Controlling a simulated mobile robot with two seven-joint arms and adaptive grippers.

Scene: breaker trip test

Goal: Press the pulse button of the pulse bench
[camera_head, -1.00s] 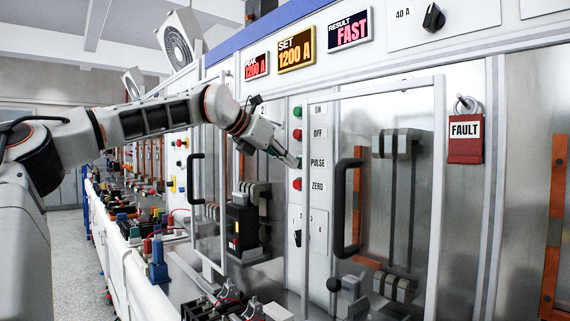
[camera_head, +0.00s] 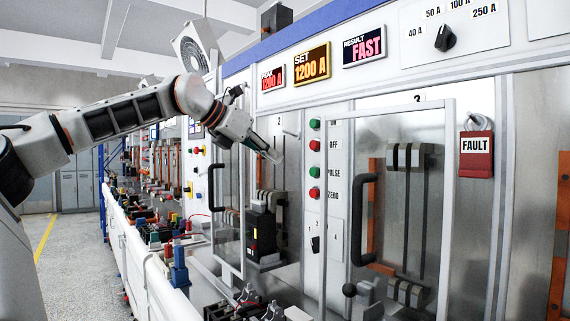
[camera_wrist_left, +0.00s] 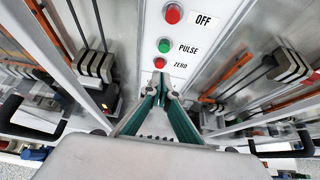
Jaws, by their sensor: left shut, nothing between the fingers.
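The green pulse button (camera_head: 314,172) sits on the white button strip beside the label PULSE, between the red OFF button (camera_head: 315,146) above and the red ZERO button (camera_head: 314,193) below. My left gripper (camera_head: 274,157) is shut and empty, with its tips up and left of the pulse button, apart from it. In the left wrist view the shut fingers (camera_wrist_left: 160,88) point at the strip, and the green pulse button (camera_wrist_left: 165,46) and red ZERO button (camera_wrist_left: 160,63) show just beyond the tips. My right gripper is not in view.
A green ON button (camera_head: 314,124) tops the strip. A black door handle (camera_head: 363,215) juts out to the right of it, and another handle (camera_head: 213,187) stands at left. A red FAULT tag (camera_head: 476,155) hangs at right. The displays read 1200 A and FAST.

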